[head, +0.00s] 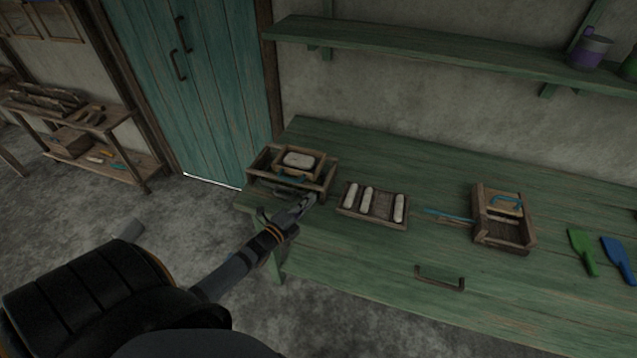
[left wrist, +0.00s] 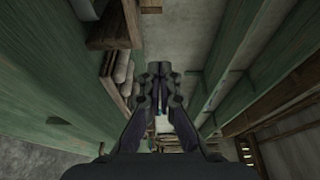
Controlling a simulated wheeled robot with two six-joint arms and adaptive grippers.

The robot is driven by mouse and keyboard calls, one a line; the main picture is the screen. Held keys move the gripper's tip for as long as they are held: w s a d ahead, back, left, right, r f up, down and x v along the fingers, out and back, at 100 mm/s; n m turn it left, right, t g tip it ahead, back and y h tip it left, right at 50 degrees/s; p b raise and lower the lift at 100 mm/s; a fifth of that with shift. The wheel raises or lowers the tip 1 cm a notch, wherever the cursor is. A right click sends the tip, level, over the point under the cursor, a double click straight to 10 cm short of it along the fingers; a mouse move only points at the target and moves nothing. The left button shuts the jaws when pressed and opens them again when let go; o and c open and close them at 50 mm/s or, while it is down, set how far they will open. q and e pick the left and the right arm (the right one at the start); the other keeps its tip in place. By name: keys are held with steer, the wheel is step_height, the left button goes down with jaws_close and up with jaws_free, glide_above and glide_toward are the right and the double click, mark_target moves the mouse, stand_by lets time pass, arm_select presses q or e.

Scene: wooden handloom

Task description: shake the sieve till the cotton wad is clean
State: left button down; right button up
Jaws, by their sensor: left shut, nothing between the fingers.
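My left gripper (head: 307,203) is shut and empty, just in front of the frame's near right corner. I cannot tell if it touches the frame. In the left wrist view its fingers (left wrist: 160,75) are together. My right gripper is not in view.
A wooden tray (head: 372,217) with white rolls is right of the frame on the green table (head: 420,170). A shelf (head: 430,55) runs above.

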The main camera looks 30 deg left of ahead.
mark_target(315, 187)
arm_select(q)
steer(key=w+b, duration=0.4)
steer(key=w+d+f+b, duration=0.1)
steer(key=w+b, duration=0.1)
steer(key=b, duration=0.1)
steer(key=shift+w, duration=0.1)
steer(key=w, duration=0.2)
steer(key=shift+w+a+r, duration=0.3)
steer(key=shift+a, duration=0.1)
steer(key=shift+s+a+r, duration=0.15)
steer(key=shift+a, duration=0.4)
steer(key=shift+s+a+r, duration=0.1)
steer(key=shift+a, duration=0.4)
steer(key=shift+s+a, duration=0.1)
steer(key=shift+a, duration=0.3)
